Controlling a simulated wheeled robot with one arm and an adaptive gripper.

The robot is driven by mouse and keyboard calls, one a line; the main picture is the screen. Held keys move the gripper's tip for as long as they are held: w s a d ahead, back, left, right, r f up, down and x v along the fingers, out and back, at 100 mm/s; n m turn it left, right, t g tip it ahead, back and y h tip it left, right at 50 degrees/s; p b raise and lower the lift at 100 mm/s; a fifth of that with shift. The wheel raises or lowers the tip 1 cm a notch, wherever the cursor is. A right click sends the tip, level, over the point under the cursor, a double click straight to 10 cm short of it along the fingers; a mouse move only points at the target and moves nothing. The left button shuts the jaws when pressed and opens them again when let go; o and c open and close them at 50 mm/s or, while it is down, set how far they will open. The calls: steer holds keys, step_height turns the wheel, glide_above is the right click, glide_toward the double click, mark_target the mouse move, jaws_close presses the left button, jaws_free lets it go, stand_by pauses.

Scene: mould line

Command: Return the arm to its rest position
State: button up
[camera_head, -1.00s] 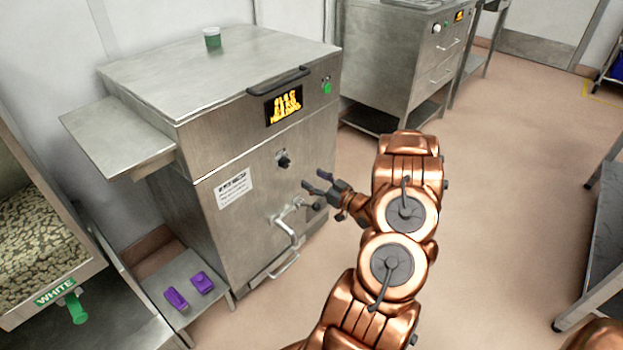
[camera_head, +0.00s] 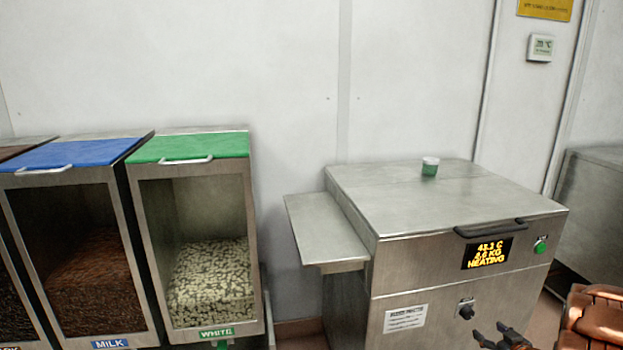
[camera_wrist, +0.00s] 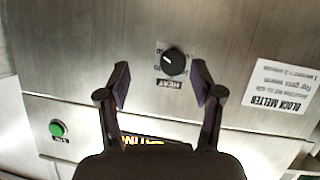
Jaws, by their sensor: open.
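My gripper (camera_head: 497,338) is at the lower right of the head view, in front of the steel block melter (camera_head: 400,275). In the wrist view my gripper (camera_wrist: 163,85) is open and empty, its two dark fingers spread apart. The black heat knob (camera_wrist: 173,62) shows between the fingertips, and I cannot tell how far off it is. It also shows in the head view (camera_head: 465,309), left of and above the fingers. Part of my copper arm shows at the lower right edge; most of the arm is out of view.
The melter's display (camera_head: 487,253) reads heating, with a green button (camera_head: 541,244) beside it. A small green-and-white tub (camera_head: 430,167) stands on its lid. A side shelf (camera_head: 325,228) juts out left. Bins of white (camera_head: 211,285) and milk (camera_head: 100,285) pieces stand further left.

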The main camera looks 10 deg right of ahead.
steer(key=s+a+r+m+g+h, duration=0.2)
steer(key=s+a+r+g+h, duration=0.15)
steer(key=a+r+g, duration=0.75)
steer(key=s+a+r+n+g+y, duration=0.1)
steer(key=s+a+r+g+y, duration=0.2)
steer(key=s+a, duration=1.25)
steer(key=s+a+r+n+g+y, duration=0.1)
steer(key=s+a+r+g+y, duration=0.15)
steer(key=s+a, duration=1.3)
steer(key=w+a+r+p, duration=0.1)
steer(key=r+p, duration=0.7)
steer(key=r, duration=0.1)
steer(key=w+a+r+t+p, duration=0.1)
steer(key=w+a+r+p, duration=0.1)
steer(key=r+p, duration=0.7)
steer(key=shift+r, duration=0.75)
